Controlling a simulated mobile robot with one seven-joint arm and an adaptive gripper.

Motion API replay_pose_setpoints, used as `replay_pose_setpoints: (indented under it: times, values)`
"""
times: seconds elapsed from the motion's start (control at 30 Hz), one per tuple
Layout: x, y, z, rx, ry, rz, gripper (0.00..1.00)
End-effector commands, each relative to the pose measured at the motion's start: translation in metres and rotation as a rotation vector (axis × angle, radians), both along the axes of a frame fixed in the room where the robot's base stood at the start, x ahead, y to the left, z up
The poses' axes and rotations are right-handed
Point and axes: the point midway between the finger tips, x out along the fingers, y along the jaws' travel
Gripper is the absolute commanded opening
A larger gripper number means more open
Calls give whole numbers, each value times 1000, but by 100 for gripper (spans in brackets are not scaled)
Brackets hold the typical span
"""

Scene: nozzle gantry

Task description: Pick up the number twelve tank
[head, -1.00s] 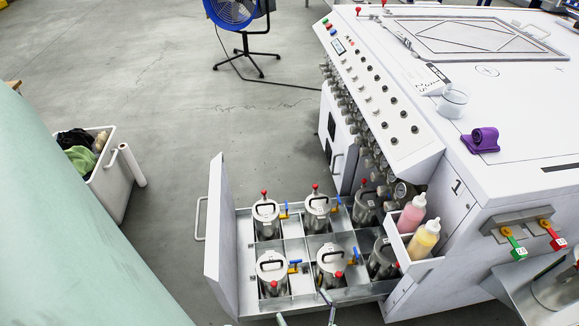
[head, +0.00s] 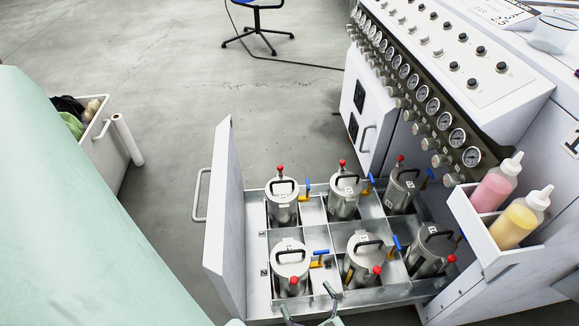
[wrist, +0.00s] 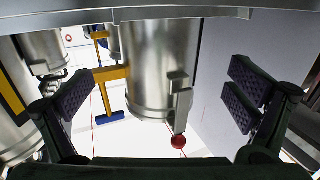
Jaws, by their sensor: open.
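Several silver tanks stand upright in two rows of three in the open drawer (head: 257,298). Each has a black handle and a red knob; blue-handled valves show beside several. The small lid labels are too small to read, so I cannot tell which tank is number twelve. In the front row are a left tank (head: 290,262), a middle tank (head: 360,268) and a right tank (head: 428,256). My gripper (head: 311,308) is open at the drawer's near edge. In the wrist view my gripper (wrist: 160,92) has its fingers apart, with a tank body (wrist: 160,60) showing between them; contact is not visible.
A white bin with bottles, one pink (head: 494,186) and one yellow (head: 518,222), juts out right of the drawer. The gauge panel (head: 440,115) rises behind it. The drawer front (head: 222,215) stands at left. Grey floor (head: 190,120) is clear beyond.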

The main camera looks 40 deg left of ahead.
Motion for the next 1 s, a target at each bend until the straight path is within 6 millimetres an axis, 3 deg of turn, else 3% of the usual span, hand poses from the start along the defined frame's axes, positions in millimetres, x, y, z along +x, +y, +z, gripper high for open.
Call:
replay_pose_setpoints:
  times: [0.1, 0.37, 0.6, 0.93, 1.0]
  values:
    - [5, 20, 1, 2, 0, 2, 99]
    - [12, 41, 1, 2, 2, 2, 99]
    - [23, 74, 1, 1, 1, 2, 99]
    - [26, 82, 1, -1, 0, 1, 99]
    - [26, 82, 1, -1, 0, 1, 95]
